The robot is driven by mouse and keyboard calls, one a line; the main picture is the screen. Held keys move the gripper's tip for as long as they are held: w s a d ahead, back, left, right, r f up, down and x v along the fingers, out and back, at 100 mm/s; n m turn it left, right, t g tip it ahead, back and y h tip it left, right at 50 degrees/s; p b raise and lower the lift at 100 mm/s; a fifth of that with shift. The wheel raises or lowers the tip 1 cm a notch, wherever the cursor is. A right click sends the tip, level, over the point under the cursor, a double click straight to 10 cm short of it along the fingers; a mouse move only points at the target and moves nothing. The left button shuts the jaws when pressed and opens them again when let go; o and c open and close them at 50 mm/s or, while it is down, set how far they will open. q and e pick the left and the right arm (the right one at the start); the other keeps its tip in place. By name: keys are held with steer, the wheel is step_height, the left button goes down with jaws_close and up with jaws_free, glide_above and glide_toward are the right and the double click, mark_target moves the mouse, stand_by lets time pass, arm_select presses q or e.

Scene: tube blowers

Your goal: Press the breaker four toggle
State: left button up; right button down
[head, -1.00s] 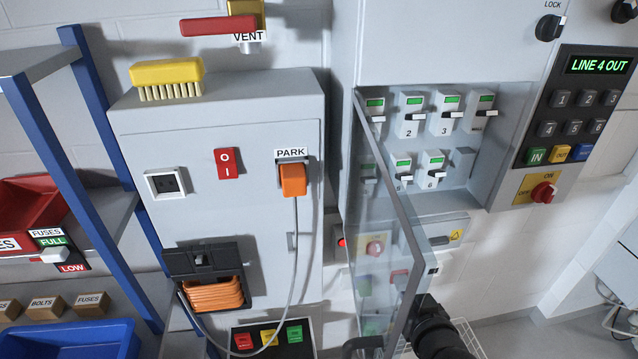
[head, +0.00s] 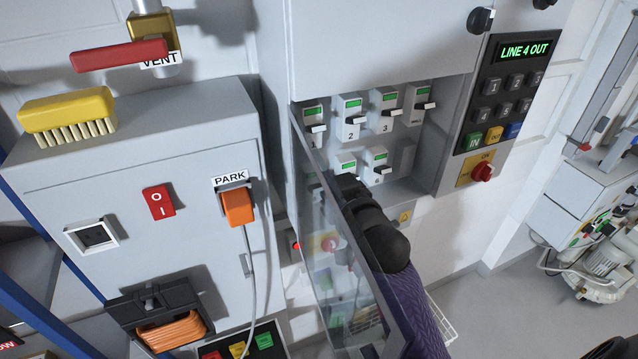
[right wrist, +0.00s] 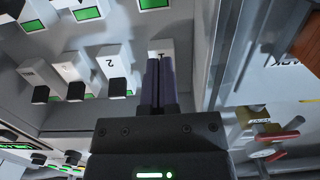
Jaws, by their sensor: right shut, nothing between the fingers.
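Breaker four (head: 311,181) is at the left end of the lower breaker row, seen dimly through the open clear door (head: 335,250). In the right wrist view, which is turned over, a lit green screen (right wrist: 153,4) at the top edge appears to be breaker four's. My right gripper (head: 342,183) is shut and empty, in front of the panel beside the lower row. In the wrist view its fingers (right wrist: 160,65) overlap breaker one (right wrist: 161,47); contact cannot be told. Its body hides part of the lower row. My left gripper is not in view.
Breaker two (head: 350,120), breaker three (head: 384,108), breaker five (head: 345,163) and breaker six (head: 376,165) are close by. The clear door stands just left of my right arm. A keypad (head: 495,95) reads LINE 4 OUT. A red rotary switch (head: 482,172) is below it.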

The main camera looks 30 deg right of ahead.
steer(key=w, duration=0.5)
steer(key=shift+w+d+f, duration=0.15)
steer(key=shift+w+f, duration=0.1)
steer(key=shift+w, duration=0.15)
steer(key=shift+s+f+b, duration=0.1)
steer(key=shift+s+f, duration=0.2)
steer(key=shift+f, duration=0.3)
steer(key=shift+s+f+b, duration=0.1)
steer(key=shift+s+f, duration=0.2)
steer(key=shift+f, duration=0.35)
steer(key=shift+s+f+b, duration=0.1)
steer(key=shift+s+f, duration=0.2)
steer(key=shift+f, duration=0.3)
